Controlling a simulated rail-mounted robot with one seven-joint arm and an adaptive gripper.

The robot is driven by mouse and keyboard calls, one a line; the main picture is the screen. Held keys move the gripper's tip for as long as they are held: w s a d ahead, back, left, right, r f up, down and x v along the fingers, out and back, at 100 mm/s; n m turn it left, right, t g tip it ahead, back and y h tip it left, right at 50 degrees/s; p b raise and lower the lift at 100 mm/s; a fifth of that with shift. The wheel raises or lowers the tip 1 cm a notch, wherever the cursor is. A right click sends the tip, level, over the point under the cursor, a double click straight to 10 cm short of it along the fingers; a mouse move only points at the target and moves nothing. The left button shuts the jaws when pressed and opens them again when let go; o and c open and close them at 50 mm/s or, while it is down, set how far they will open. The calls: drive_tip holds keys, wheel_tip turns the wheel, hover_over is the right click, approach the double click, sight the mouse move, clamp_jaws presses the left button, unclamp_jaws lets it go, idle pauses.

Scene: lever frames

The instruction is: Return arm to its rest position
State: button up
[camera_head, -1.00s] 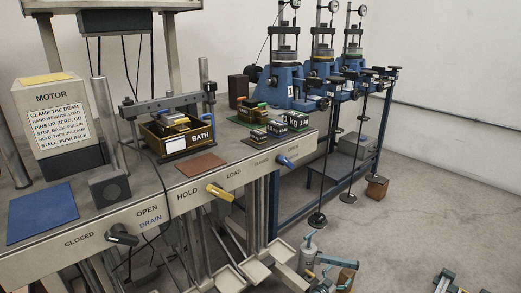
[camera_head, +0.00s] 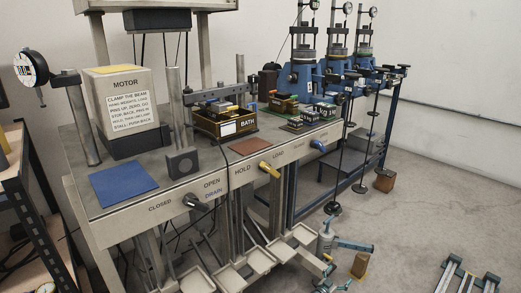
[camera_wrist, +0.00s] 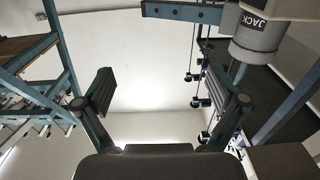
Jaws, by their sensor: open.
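My gripper (camera_wrist: 163,92) shows in the wrist view with its two dark fingers spread wide apart. Nothing is between the fingers. Behind them is a pale, bright wall. I cannot make out my gripper in the head view, so its place relative to the bench cannot be told there.
A shelf rack (camera_head: 20,190) stands at left. In the wrist view, a grey cylinder marked JACK (camera_wrist: 252,40) and a blue frame (camera_wrist: 60,50) flank the fingers.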

drive_tip(key=a+f+n+y, duration=0.4)
drive_tip(key=a+f+y, duration=0.3)
drive_tip(key=a+y, duration=0.35)
drive_tip(key=s+a+n+g+y+p, duration=0.1)
drive_tip(key=s+a+g+y+p, duration=0.15)
drive_tip(key=s+a, duration=0.45)
drive_tip(key=s+a+n+g+y+p, duration=0.2)
drive_tip(key=s+a+g+p, duration=0.15)
drive_tip(key=s, duration=0.75)
drive_tip(key=s+r+n+g+p, duration=0.1)
drive_tip(key=s+r+g+p, duration=0.4)
drive_tip(key=s, duration=0.8)
drive_tip(key=s+r+g+p, duration=0.4)
drive_tip(key=s+r+p, duration=0.1)
drive_tip(key=s, duration=0.8)
drive_tip(key=s+d+r+n+g+h+p, duration=0.1)
drive_tip(key=s+r+g+p, duration=0.3)
drive_tip(key=s+r+p, duration=0.8)
drive_tip(key=s+r, duration=0.4)
drive_tip(key=r, duration=0.2)
drive_tip(key=shift+d+r+h, duration=0.3)
drive_tip(key=shift+d, duration=0.1)
